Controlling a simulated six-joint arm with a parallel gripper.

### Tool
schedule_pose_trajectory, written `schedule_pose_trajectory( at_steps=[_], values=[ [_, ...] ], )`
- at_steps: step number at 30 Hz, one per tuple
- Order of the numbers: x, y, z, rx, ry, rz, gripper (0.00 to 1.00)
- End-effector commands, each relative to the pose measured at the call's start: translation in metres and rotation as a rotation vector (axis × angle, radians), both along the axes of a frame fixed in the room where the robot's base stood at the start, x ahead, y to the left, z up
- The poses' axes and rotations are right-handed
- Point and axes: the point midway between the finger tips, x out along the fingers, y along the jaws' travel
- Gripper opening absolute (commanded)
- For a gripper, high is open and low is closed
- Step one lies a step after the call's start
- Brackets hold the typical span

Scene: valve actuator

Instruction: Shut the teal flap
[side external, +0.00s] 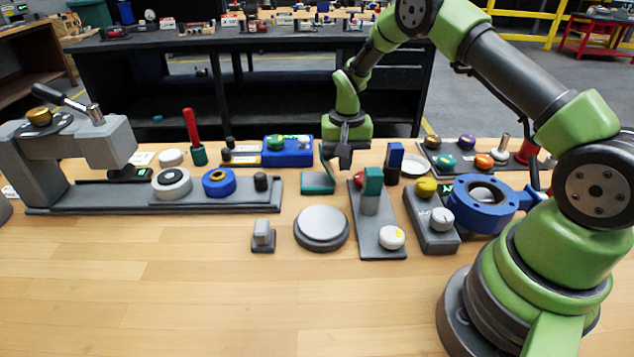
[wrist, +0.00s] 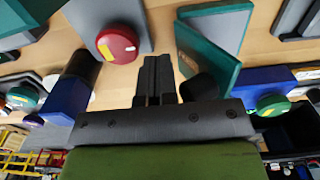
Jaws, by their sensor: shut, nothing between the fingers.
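The teal flap (side external: 325,166) stands raised, tilted up from its flat teal base (side external: 317,188), near the middle of the table in the side view. In the wrist view the flap (wrist: 207,60) slants just right of my fingers, with part of the teal base (wrist: 222,27) above it. My gripper (side external: 344,160) points down just right of the flap in the side view. Its fingers also show in the wrist view (wrist: 158,72), pressed together and empty. I cannot tell whether they touch the flap.
A red button (wrist: 117,45) on a grey plate is close on the other side of my fingers. A blue block (side external: 394,160) stands right of my gripper. A blue box with a green button (side external: 290,150) lies to the left. The front of the wooden table (side external: 220,310) is clear.

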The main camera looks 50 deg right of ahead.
Motion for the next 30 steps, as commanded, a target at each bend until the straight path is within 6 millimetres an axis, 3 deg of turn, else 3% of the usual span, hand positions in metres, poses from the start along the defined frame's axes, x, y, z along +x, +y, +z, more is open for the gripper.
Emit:
schedule_pose_trajectory(
  at_steps=[30],
  values=[
    [0.023, 0.023, 0.000, -0.001, -0.002, 0.001, 0.00]
  ],
)
